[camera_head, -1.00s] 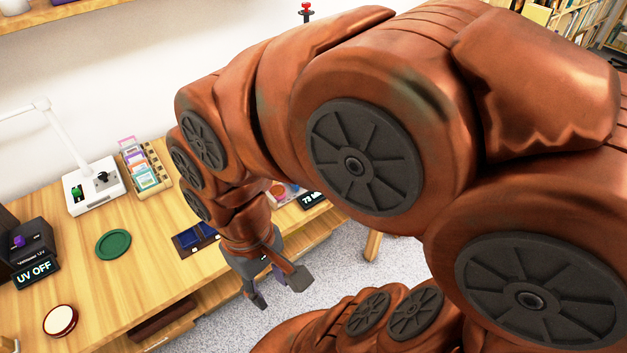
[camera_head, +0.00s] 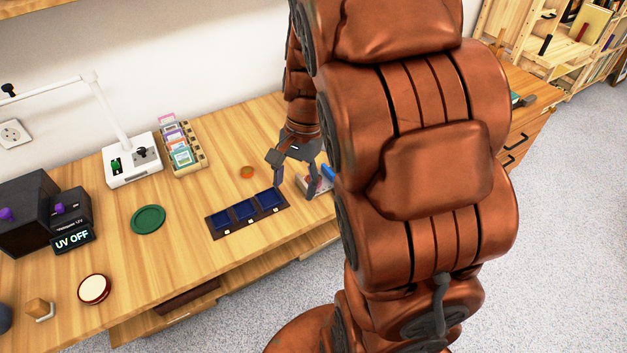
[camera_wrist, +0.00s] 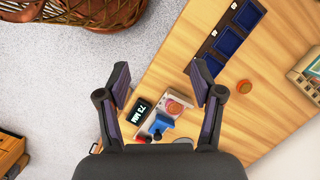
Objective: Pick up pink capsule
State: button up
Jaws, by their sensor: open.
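I cannot clearly make out a pink capsule in either view. My gripper (camera_head: 294,190) is open and empty above the table's right part, beside the tray with three blue compartments (camera_head: 208,223). In the wrist view, my gripper (camera_wrist: 165,91) points down with its fingers wide apart. Between and below the fingers lie a pale item with a reddish round spot (camera_wrist: 175,106), a blue object (camera_wrist: 160,124) and a black display reading 73 MM (camera_wrist: 139,110). My arm hides part of the table in the head view.
An orange disc (camera_head: 247,172) lies behind the blue tray. A green disc (camera_head: 148,220), a white-topped round piece (camera_head: 94,289), a dark UV box (camera_head: 72,212), a lamp base (camera_head: 132,160) and a card rack (camera_head: 183,150) stand left. Table (camera_head: 190,265) has bare room in front.

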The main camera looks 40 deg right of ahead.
jog(key=w+d+f+m, duration=0.3)
jog(key=d, duration=0.2)
jog(key=w+d+f+m+t+y, duration=0.1)
jog(key=w+d+f+m, duration=0.2)
jog(key=d, duration=0.3)
jog(key=w+d+f+m+t, duration=0.1)
jog(key=w+d+f+m, duration=0.3)
jog(key=d, duration=0.1)
jog(key=shift+w+d+y, duration=0.3)
jog(key=shift+w, duration=0.1)
jog(key=shift+p+x, duration=1)
jog(key=shift+x, duration=2.8)
jog(key=shift+a+r, duration=0.1)
jog(key=shift+a, duration=0.05)
jog(key=shift+c, duration=0.3)
jog(key=c, duration=0.8)
